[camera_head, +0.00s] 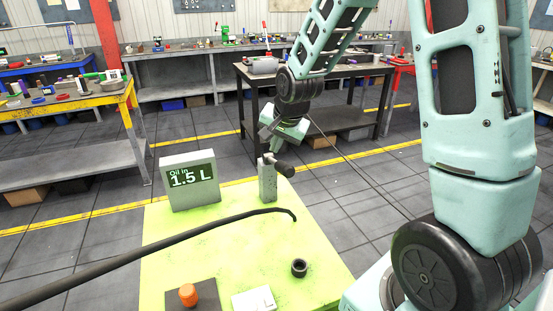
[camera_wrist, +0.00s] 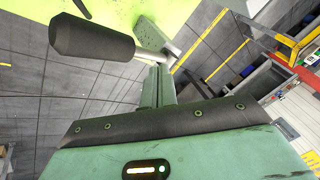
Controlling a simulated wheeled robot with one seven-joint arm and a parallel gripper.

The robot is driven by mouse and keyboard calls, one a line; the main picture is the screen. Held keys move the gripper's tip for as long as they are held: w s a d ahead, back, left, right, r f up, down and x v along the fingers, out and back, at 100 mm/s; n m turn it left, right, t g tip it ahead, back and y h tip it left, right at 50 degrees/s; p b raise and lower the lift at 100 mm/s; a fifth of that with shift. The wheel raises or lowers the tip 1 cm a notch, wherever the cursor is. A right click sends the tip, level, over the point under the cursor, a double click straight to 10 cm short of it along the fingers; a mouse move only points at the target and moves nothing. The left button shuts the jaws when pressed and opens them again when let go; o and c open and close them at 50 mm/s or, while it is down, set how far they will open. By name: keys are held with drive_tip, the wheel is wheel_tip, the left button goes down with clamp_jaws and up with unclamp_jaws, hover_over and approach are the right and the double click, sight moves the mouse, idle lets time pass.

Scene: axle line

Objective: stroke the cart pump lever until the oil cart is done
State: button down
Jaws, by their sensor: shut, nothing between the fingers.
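The oil cart has a yellow-green top (camera_head: 235,240) and a display (camera_head: 190,181) reading "Oil in 1.5 L". At its far right edge stands a grey pump post (camera_head: 268,187). The pump lever's dark grip (camera_head: 284,168) sticks out from the post's top toward the right. In the wrist view the dark lever grip (camera_wrist: 92,38) is at upper left, joined by a thin metal rod to the speckled post (camera_wrist: 152,34). My gripper (camera_head: 268,147) is just above the post top. Its fingers (camera_wrist: 158,72) are shut and empty, close beside the lever rod; I cannot tell whether they touch it.
A black hose (camera_head: 150,255) crosses above the cart top. A black ring (camera_head: 299,268), an orange cap (camera_head: 188,294) and a white box (camera_head: 254,299) sit near the front. A dark workbench (camera_head: 345,70) stands behind, a yellow one (camera_head: 85,100) at left. Floor between is clear.

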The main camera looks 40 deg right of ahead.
sight(279, 162)
drive_tip(key=shift+f, duration=0.15)
drive_tip(key=shift+s+f+b, duration=0.15)
drive_tip(key=shift+f+b, duration=0.1)
drive_tip(key=shift+b, duration=0.05)
drive_tip(key=shift+s+a+f+b, duration=0.1)
drive_tip(key=shift+s+f+b, duration=0.15)
drive_tip(key=shift+f+b, duration=0.4)
drive_tip(key=shift+s+a+f+b, duration=0.1)
drive_tip(key=shift+s+f+b, duration=0.1)
drive_tip(key=shift+f+b, duration=0.45)
drive_tip(key=shift+s+a+f+b, duration=0.1)
drive_tip(key=shift+s+f+b, duration=0.15)
drive_tip(key=shift+f+b, duration=0.4)
idle(2.2)
idle(0.4)
drive_tip(key=shift+w+d+r+p, duration=0.1)
drive_tip(key=shift+w+r+p, duration=0.2)
drive_tip(key=shift+r+p, duration=0.5)
drive_tip(key=shift+w+d+r+p, duration=0.1)
drive_tip(key=shift+w+r+p, duration=0.15)
drive_tip(key=shift+r+p, duration=0.5)
drive_tip(key=shift+w+d+r+p, duration=0.1)
drive_tip(key=shift+w+r+p, duration=0.2)
drive_tip(key=shift+r+p, duration=0.45)
drive_tip(key=shift+r, duration=0.15)
